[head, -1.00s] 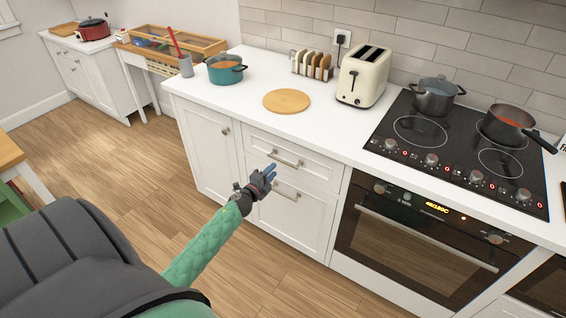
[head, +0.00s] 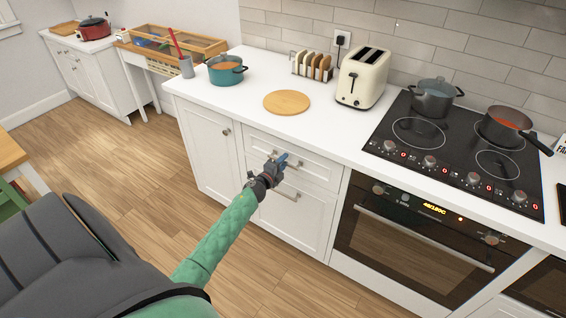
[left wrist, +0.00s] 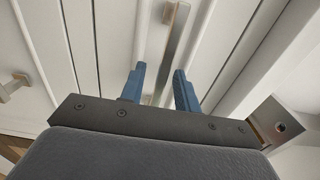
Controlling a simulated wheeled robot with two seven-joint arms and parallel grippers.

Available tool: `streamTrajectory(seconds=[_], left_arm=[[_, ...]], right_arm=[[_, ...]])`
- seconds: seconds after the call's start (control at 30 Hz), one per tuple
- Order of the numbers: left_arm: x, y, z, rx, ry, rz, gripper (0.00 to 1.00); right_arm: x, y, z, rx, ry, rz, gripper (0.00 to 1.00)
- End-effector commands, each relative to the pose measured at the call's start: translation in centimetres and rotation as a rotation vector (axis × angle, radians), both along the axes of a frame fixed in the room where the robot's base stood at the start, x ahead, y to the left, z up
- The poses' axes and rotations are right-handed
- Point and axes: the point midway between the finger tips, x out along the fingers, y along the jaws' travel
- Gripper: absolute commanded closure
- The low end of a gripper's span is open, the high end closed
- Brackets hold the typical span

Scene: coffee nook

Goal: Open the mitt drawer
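The white cabinet has an upper drawer (head: 318,172) and a lower drawer (head: 290,222), both closed. No label shows which is the mitt drawer. My left gripper (head: 281,160) is at the upper drawer's metal bar handle (head: 294,165) and partly hides it. In the left wrist view the blue fingers (left wrist: 160,88) are apart, with the bar handle (left wrist: 174,45) running between them. Contact cannot be told. The lower drawer's handle (head: 289,195) is partly behind the gripper. My right gripper is not in view.
A cupboard door (head: 208,150) is left of the drawers; an oven (head: 420,240) is to the right. The counter holds a round board (head: 287,101), a toaster (head: 362,76) and a teal pot (head: 226,70). The wooden floor (head: 120,180) before the drawers is clear.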

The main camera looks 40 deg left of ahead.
Motion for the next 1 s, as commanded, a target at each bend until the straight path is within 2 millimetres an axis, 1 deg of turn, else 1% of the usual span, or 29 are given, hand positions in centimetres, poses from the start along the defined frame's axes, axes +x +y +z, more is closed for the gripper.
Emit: streamTrajectory(seconds=[0.23, 0.27, 0.3, 0.4, 0.67, 0.77, 0.87, 1.0], left_arm=[[0.0, 0.0, 0.0, 0.000, 0.001, 0.000, 0.68], [0.0, 0.0, 0.0, 0.000, 0.001, 0.000, 0.74], [0.0, 0.0, 0.0, 0.000, 0.001, 0.000, 0.82], [0.0, 0.0, -0.1, 0.000, 0.001, 0.000, 1.00], [-0.1, 0.0, -0.1, 0.000, 0.001, 0.000, 1.00], [-0.5, 0.0, -0.2, 0.000, 0.002, 0.000, 1.00], [-1.4, -0.1, -0.2, 0.001, 0.004, 0.000, 1.00], [-3.7, -0.2, -0.3, 0.001, 0.004, -0.001, 1.00]], right_arm=[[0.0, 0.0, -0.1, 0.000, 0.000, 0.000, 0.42], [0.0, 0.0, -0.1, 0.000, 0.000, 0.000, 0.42], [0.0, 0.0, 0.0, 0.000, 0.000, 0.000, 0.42], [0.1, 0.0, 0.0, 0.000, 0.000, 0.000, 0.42], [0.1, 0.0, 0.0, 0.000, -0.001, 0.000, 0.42], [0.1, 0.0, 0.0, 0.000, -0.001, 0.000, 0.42], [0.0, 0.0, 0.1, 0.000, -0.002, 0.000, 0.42], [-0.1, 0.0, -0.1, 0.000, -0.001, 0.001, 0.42]])
